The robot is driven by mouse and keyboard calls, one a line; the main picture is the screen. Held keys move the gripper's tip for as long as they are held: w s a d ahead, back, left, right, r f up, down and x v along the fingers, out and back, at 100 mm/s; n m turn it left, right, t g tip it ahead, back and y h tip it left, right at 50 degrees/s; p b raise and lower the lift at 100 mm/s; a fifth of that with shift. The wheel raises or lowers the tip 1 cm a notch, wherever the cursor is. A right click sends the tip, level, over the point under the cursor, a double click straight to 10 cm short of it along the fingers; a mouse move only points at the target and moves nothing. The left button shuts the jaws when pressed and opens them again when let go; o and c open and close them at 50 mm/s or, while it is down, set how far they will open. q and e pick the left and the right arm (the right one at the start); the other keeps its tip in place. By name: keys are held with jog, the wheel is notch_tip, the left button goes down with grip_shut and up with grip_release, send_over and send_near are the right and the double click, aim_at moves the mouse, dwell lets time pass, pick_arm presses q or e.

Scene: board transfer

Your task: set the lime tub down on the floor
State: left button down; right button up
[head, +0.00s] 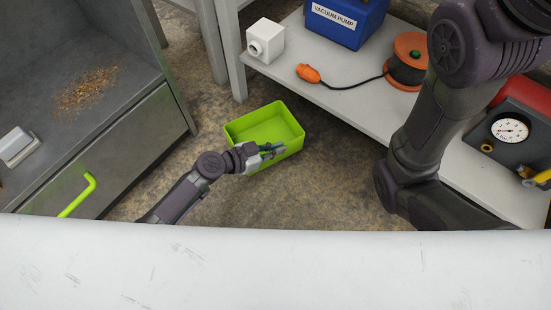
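The lime tub (262,122) is an open, empty rectangular tub in the middle of the head view, seen from above against the brown floor (215,135). I cannot tell whether its base touches the floor or hangs just above it. My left gripper (270,150) reaches in from the lower left. Its fingers are at the tub's near wall and look closed over the rim, partly hiding it. My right arm crosses the right side of the view, and its gripper is out of the picture.
A grey metal cabinet (140,130) with a lime handle (78,195) stands left. A light shelf (345,100) on the right holds a white device (265,42), a blue vacuum pump (345,25), an orange cable reel (408,60) and a gauge unit (510,130). Floor is free around the tub.

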aim_at(276, 161)
pick_arm(q)
jog(key=shift+w+a+f+b, duration=0.1)
jog(key=shift+f+b, duration=1.55)
jog(key=shift+f, duration=0.55)
jog(key=c, duration=1.3)
grip_release()
jog(key=shift+r+p, duration=0.25)
jog(key=shift+p, duration=0.1)
jog(key=p+v, duration=0.3)
jog(key=v, duration=0.9)
jog(key=shift+f, duration=0.15)
